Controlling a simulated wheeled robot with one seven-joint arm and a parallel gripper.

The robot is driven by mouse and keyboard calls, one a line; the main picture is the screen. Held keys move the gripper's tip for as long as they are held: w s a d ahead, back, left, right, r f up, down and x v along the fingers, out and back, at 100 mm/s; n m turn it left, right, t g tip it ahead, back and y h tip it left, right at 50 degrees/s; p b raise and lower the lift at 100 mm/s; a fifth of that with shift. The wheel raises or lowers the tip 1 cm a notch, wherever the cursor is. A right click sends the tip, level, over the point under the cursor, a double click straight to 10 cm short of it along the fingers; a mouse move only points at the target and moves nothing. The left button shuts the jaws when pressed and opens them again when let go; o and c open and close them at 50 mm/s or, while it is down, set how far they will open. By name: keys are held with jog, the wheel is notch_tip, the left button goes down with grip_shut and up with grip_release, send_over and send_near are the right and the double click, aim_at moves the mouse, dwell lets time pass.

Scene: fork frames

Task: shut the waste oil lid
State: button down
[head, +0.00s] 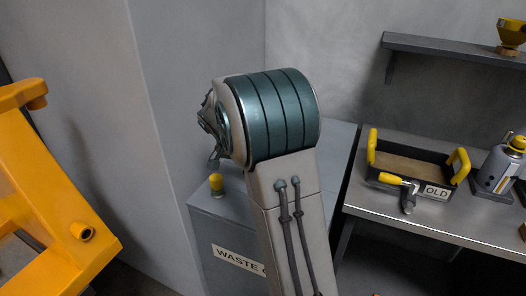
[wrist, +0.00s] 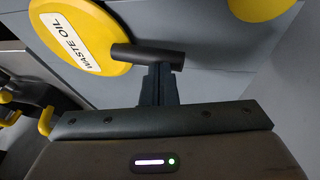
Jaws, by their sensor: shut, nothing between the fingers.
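A grey cabinet (head: 207,229) labelled "WASTE O...", the rest of its label hidden, stands behind my arm in the head view. A yellow round plate (wrist: 100,22) with a white "WASTE OIL" label shows at the upper left of the wrist view; I take it as the lid. I cannot tell how far it is open. My gripper (wrist: 158,72) is shut and empty, its fingers pointing at a short dark bar (wrist: 122,53) beside the plate. I cannot tell whether they touch the bar.
A yellow-topped knob (head: 216,183) stands on the cabinet. A bench (head: 440,220) at the right holds a tray (head: 385,190) labelled "OLD" and a grey canister (head: 494,170). A wall shelf (head: 440,48) is above. A yellow frame (head: 40,190) stands at the left.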

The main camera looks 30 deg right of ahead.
jog(key=shift+w+a+f, duration=0.1)
jog(key=shift+f, duration=0.5)
jog(key=shift+r, duration=0.55)
jog(key=p+v, duration=0.2)
jog(key=v, duration=1.1)
jog(key=s+a+n+y+p, duration=0.1)
jog(key=s+n, duration=0.2)
jog(key=s, duration=0.5)
jog(key=s+a+f+n+t+y+p, duration=0.1)
jog(key=s+a+n+y, duration=0.1)
jog(key=s, duration=0.7)
jog(key=s+a+f+n+y+p, duration=0.1)
jog(key=s+n, duration=0.3)
jog(key=s, duration=0.4)
jog(key=shift+s+a+f+n+t+y+p, duration=0.2)
jog(key=shift+s+a+n+t+y+p, duration=0.15)
jog(key=shift+a+p, duration=0.25)
